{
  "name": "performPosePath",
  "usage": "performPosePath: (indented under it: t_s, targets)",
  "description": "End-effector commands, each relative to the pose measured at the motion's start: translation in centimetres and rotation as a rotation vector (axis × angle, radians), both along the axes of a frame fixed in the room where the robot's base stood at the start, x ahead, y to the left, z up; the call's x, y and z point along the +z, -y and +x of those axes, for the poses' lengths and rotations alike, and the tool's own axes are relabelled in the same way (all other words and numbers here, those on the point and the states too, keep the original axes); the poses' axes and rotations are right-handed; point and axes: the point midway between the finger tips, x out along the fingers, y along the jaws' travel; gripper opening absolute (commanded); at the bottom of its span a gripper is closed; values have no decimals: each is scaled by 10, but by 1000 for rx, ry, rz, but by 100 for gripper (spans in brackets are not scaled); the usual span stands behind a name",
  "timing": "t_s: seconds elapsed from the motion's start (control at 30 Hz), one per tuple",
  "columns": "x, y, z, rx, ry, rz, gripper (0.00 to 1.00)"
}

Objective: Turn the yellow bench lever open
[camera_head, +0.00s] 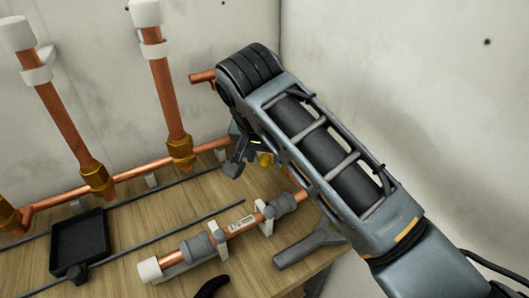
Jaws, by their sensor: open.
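My gripper (240,157) is at the upper middle of the view, low over the back of the wooden bench, below the arm's wrist. Its jaws are open, and the arm partly hides them. A small brass-yellow piece (265,160) shows right beside the gripper, at the arm's edge. I cannot tell whether it is the yellow lever or a fitting, nor whether the gripper touches it. No other yellow lever shows clearly; the arm covers the area behind it.
A copper pipe (240,226) with grey sleeves lies in white supports on the bench (165,207). A black tray (79,243) and thin dark rods lie left. Upright copper pipes (166,98) stand along the back wall. A grey T-shaped piece (309,244) lies at the right.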

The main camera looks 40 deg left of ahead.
Motion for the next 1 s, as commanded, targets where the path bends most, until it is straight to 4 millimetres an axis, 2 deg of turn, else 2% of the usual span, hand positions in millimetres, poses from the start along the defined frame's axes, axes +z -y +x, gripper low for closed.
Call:
performPosePath:
  t_s: [0.07, 0.53, 0.83, 1.0]
  targets:
    - [0, 0, 0, 0, 0, 0, 45]
    - [0, 0, 0, 0, 0, 0, 0]
    - [2, 2, 0, 23, 0, 1, 0]
    - [3, 6, -1, 93, -3, 1, 0]
